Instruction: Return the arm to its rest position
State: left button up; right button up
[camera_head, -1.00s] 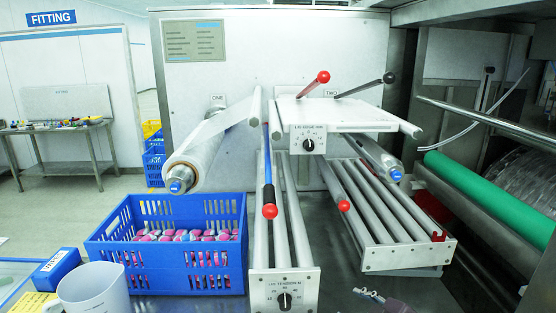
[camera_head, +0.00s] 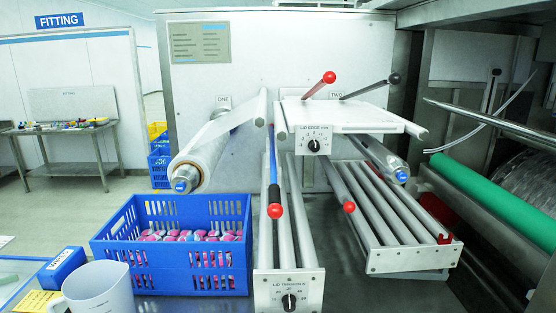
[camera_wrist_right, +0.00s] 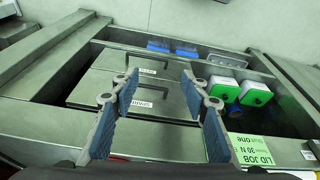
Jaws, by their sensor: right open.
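My right gripper (camera_wrist_right: 160,84) shows in the right wrist view, its two blue-padded fingers spread apart with nothing between them. It is over an open metal compartment (camera_wrist_right: 52,92) that holds two grey lidded boxes with handles, the nearer box (camera_wrist_right: 125,94) lying beyond the fingers. I cannot tell the height above it. No part of my right gripper shows in the head view now. My left gripper is in neither view.
The head view shows a blue crate (camera_head: 170,270) of small pink and blue packs, a clear jug (camera_head: 100,287), film rollers (camera_head: 204,160) and red-knobbed levers (camera_head: 275,211). Green-topped containers (camera_wrist_right: 224,89) and a green label (camera_wrist_right: 250,150) are right in the wrist view.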

jog(key=s+f+g+b, duration=0.1)
jog(key=s+f+b, duration=0.25)
jog(key=f, duration=2.05)
jog(key=s+d+f+g+b, duration=0.1)
jog(key=s+d+f, duration=0.2)
jog(key=s+f, duration=1.4)
jog(key=shift+b, duration=0.4)
jog(key=shift+d+f, duration=0.1)
